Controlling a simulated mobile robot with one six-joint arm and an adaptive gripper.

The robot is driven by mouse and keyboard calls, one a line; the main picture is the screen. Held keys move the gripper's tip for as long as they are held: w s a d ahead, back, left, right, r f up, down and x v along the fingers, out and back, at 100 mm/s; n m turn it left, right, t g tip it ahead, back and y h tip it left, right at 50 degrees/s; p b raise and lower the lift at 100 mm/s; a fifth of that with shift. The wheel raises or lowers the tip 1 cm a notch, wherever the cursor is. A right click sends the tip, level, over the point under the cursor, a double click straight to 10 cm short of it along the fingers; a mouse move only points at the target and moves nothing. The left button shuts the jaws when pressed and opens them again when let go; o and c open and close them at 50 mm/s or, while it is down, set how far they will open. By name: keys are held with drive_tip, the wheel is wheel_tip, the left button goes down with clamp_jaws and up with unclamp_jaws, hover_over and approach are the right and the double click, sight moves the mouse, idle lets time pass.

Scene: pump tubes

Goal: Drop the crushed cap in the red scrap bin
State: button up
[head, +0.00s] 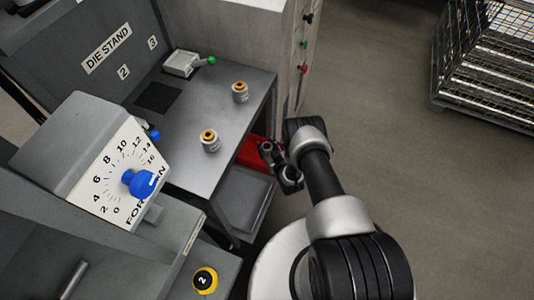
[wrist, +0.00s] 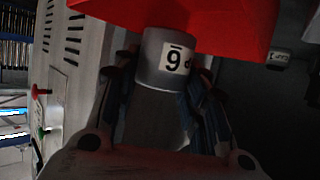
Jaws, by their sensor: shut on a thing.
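A grey cylindrical cap with a white label, marked with what reads as a 9 or an upside-down 6, shows in the wrist view (wrist: 167,65). My gripper (wrist: 165,95) is shut on it, with a finger on each side. In the head view my gripper (head: 277,166) is beside the table's right edge, low down. The red scrap bin (head: 253,153) is partly hidden by the table edge and my gripper. In the wrist view the red bin (wrist: 225,22) fills the top, just past the cap. I cannot tell whether the cap is over the bin's opening.
Two grey cylinders with orange-brass tops stand on the table, one at the back (head: 240,93) and one nearer (head: 210,142). A grey tray (head: 244,196) lies below the table edge. A cabinet (head: 290,70) stands behind. Open floor (head: 390,130) lies to the right.

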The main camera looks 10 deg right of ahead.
sight(267, 153)
drive_tip(key=shift+f+b, duration=0.85)
drive_tip(key=shift+f, duration=1.15)
drive_tip(key=shift+f, duration=0.55)
drive_tip(key=o, duration=1.1)
drive_tip(key=shift+s+f, duration=0.1)
drive_tip(key=shift+o, duration=0.7)
drive_tip(key=shift+f, duration=0.1)
drive_tip(key=shift+s, duration=0.1)
